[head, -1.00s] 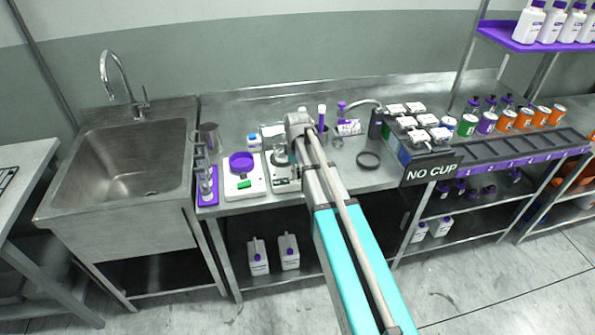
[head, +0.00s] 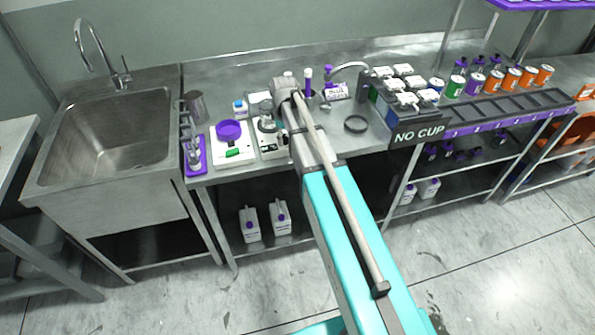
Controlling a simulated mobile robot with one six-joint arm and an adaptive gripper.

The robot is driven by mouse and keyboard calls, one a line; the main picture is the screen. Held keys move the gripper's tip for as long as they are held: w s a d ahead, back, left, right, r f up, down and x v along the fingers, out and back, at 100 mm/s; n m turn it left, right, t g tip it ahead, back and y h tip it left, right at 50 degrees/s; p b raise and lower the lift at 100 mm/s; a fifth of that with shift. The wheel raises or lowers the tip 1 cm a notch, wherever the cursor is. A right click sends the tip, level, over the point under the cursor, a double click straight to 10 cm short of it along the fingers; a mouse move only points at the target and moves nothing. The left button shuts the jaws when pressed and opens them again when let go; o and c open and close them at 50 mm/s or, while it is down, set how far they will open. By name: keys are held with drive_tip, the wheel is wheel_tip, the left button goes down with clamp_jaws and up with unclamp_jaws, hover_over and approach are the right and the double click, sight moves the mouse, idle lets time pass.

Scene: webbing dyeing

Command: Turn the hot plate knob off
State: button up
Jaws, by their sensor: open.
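A white bench unit (head: 272,152), which looks like the hot plate, stands on the steel bench left of my arm's end. A clear glass vessel (head: 267,123) appears to rest on it. A dark spot shows on its front, but I cannot make out the knob or its setting. My arm reaches over the bench from the lower right, and its wrist end is just above and right of this unit. The arm covers part of the unit's right side. I cannot make out my gripper's fingers; they are hidden behind the wrist.
A white unit with a purple dish (head: 229,130) stands just left. A purple rack (head: 195,158) and a metal cup (head: 194,104) are near the sink (head: 115,140). Bare bench lies around the ring.

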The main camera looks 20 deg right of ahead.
sight(285, 135)
drive_tip(key=m, duration=0.5)
drive_tip(key=shift+m, duration=0.4)
drive_tip(key=m, duration=0.5)
drive_tip(key=shift+m, duration=0.4)
drive_tip(key=m, duration=0.5)
drive_tip(key=shift+m, duration=0.3)
drive_tip(key=m, duration=0.6)
drive_tip(key=shift+r+m+p, duration=0.3)
drive_tip(key=shift+r+p, duration=0.05)
drive_tip(key=shift+r, duration=0.05)
wheel_tip(285, 135, up, 13)
drive_tip(key=p, duration=1.3)
drive_tip(key=s+f+n+b, duration=1.5)
drive_tip(key=s, duration=0.4)
drive_tip(key=shift+s+f+b, duration=0.25)
drive_tip(key=shift+f+b, duration=0.05)
drive_tip(key=shift+f, duration=0.05)
